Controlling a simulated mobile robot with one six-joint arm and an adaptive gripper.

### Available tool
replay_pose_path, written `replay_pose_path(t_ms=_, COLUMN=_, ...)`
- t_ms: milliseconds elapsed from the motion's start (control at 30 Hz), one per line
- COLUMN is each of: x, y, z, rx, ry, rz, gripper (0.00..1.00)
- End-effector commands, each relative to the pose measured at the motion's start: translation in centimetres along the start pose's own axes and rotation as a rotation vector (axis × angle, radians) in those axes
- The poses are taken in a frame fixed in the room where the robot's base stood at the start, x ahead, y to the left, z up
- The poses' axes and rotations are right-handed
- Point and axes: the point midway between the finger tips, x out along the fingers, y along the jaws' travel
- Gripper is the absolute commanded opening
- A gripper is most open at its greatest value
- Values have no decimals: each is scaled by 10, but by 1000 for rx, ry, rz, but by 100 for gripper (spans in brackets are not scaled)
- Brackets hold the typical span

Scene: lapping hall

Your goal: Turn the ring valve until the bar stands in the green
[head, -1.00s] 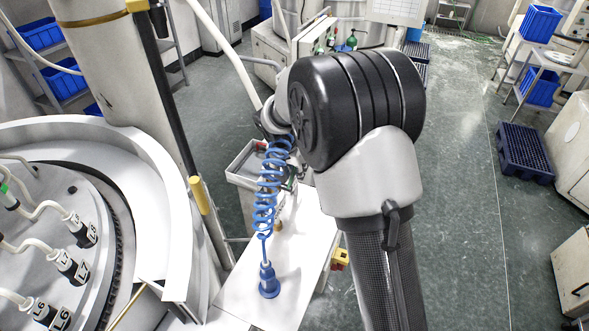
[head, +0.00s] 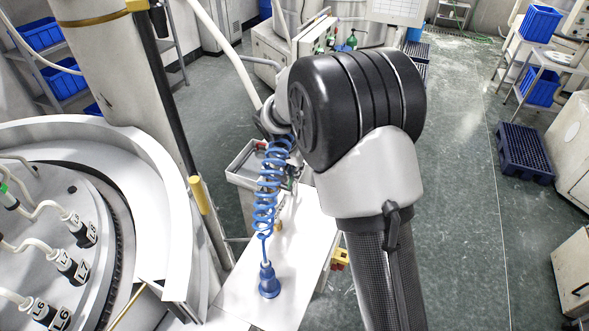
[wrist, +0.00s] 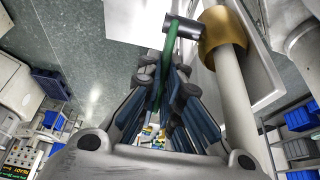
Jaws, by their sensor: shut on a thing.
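In the wrist view, a narrow green ring (wrist: 169,42), seen nearly edge-on, sits at a grey cylindrical fitting (wrist: 183,28). The fitting joins a brass-coloured collar (wrist: 222,36) on a pale pipe (wrist: 236,95). My gripper (wrist: 165,72) is shut on the near part of the ring, which runs down between the fingertips. In the head view my own arm and a blue coiled hose hide most of the gripper and the ring. I cannot make out a bar or a green zone to read in either view.
A white bench top (head: 270,285) carries a blue coiled hose's end fitting (head: 268,281). A grey tray (head: 243,168) lies beyond it. The large round lapping machine (head: 105,190) fills the left. The floor (head: 460,200) at right is mostly open, with a dark blue pallet (head: 524,152).

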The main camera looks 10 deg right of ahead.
Motion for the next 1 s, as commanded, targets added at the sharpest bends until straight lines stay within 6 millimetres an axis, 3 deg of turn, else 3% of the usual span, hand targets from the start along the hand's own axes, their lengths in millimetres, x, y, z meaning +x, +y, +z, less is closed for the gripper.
replay_pose_path(t_ms=933, x=-7, y=0, z=2, rx=0, ry=131, rz=-1, gripper=0)
replay_pose_path(t_ms=1000, x=-7, y=0, z=2, rx=0, ry=131, rz=-2, gripper=10)
